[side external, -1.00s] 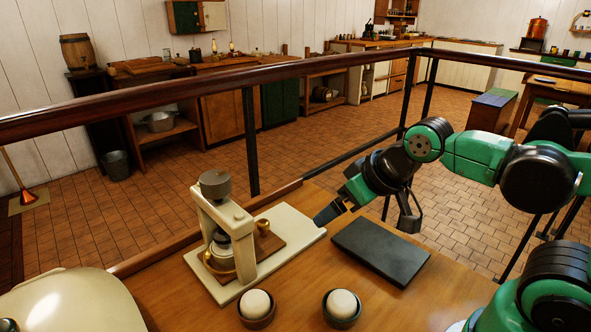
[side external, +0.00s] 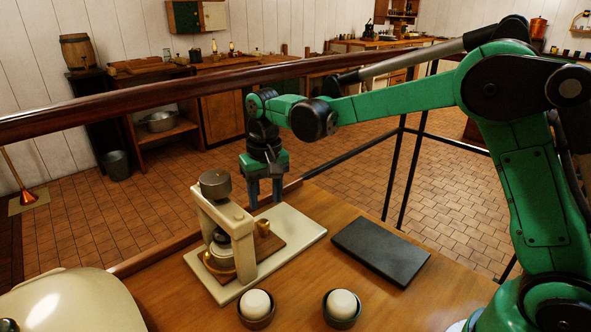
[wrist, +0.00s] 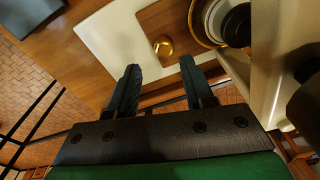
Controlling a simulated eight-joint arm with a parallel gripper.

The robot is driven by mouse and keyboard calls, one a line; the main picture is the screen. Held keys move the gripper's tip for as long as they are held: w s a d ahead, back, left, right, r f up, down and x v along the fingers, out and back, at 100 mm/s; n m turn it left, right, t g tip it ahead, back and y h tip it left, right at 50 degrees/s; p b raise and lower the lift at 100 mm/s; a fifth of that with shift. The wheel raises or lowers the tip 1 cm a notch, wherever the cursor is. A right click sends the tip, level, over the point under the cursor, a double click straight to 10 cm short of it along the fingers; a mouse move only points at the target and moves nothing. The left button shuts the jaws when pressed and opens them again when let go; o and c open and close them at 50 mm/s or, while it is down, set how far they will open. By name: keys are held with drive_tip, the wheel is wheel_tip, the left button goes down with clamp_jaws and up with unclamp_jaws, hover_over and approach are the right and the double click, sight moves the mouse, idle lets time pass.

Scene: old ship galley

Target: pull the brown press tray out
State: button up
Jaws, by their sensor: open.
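The brown press tray (side external: 271,246) lies flat on the cream base of the press (side external: 235,225), partly under the press frame. A brass knob (side external: 262,227) stands on its right part. In the wrist view the tray (wrist: 171,24) and its round brass knob (wrist: 163,46) show at the top, ahead of my fingers. My gripper (side external: 265,202) points down, just behind the tray and knob. It is open and empty in the wrist view (wrist: 158,82), with a gap between its two fingers. I see no contact with the knob.
A dark flat slab (side external: 381,250) lies on the table to the right of the press. Two small bowls with white round contents, a left one (side external: 257,308) and a right one (side external: 342,308), stand in front. A wooden rail (side external: 200,93) runs behind the table.

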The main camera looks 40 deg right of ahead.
sight(263, 222)
drive_tip(key=shift+w+a+f+g, duration=0.15)
drive_tip(key=shift+w+f, duration=0.1)
drive_tip(key=shift+f, duration=0.3)
drive_tip(key=shift+w+a+f+g, duration=0.1)
drive_tip(key=shift+w+f+g, duration=0.1)
drive_tip(key=shift+f, duration=2.8)
clamp_jaws()
